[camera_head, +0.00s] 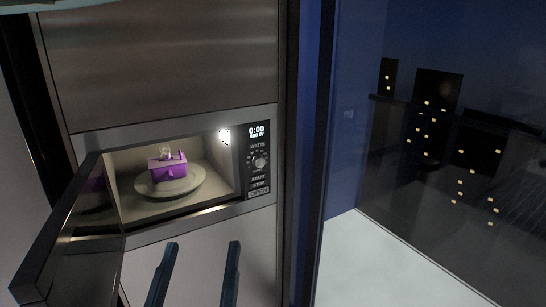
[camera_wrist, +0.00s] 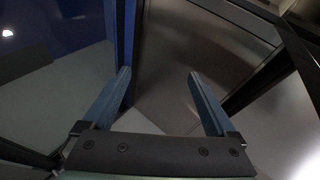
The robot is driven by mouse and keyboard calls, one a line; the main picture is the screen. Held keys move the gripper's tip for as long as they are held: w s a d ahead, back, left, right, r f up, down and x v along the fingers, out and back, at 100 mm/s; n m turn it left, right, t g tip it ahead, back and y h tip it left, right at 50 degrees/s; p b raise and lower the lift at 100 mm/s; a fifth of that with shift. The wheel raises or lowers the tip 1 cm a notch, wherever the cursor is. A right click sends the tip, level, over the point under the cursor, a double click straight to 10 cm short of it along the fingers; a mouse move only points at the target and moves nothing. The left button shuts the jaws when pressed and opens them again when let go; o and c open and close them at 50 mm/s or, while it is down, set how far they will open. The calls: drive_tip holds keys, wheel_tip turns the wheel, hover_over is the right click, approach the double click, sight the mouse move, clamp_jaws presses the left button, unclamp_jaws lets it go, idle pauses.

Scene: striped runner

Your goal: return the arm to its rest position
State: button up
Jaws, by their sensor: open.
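My gripper (camera_head: 200,270) shows at the bottom of the head view, in front of the cabinet panel below the microwave. Its two blue-grey fingers are spread apart with nothing between them. In the wrist view my gripper (camera_wrist: 158,88) is also open and empty, with a metallic panel and dark frame edges beyond it. The rest of my arm is not seen in the head view.
The built-in microwave (camera_head: 258,190) is lit, and its dark door (camera_head: 70,235) stands open to the left. A purple box-like object (camera_head: 168,168) sits on the round plate (camera_head: 180,188) inside. A glass pane (camera_head: 430,130) is at the right, with pale floor (camera_head: 375,265) below.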

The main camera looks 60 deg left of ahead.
drive_tip(key=w+d+r+m+t+h, duration=0.55)
drive_tip(key=w+d+r+t, duration=0.35)
drive_tip(key=w+d+r, duration=0.55)
drive_tip(key=w+d+r+m+t+h, duration=0.1)
drive_tip(key=d+r+m+t+h, duration=0.2)
drive_tip(key=d+r+h, duration=0.3)
drive_tip(key=w+d+r+m+t+h, duration=0.2)
drive_tip(key=d+r+h, duration=0.4)
drive_tip(key=d, duration=0.6)
wheel_tip(320, 180, up, 2)
drive_tip(key=shift+w+d+r+m+t+h, duration=0.3)
drive_tip(key=shift+m+t, duration=0.5)
drive_tip(key=shift+m, duration=0.45)
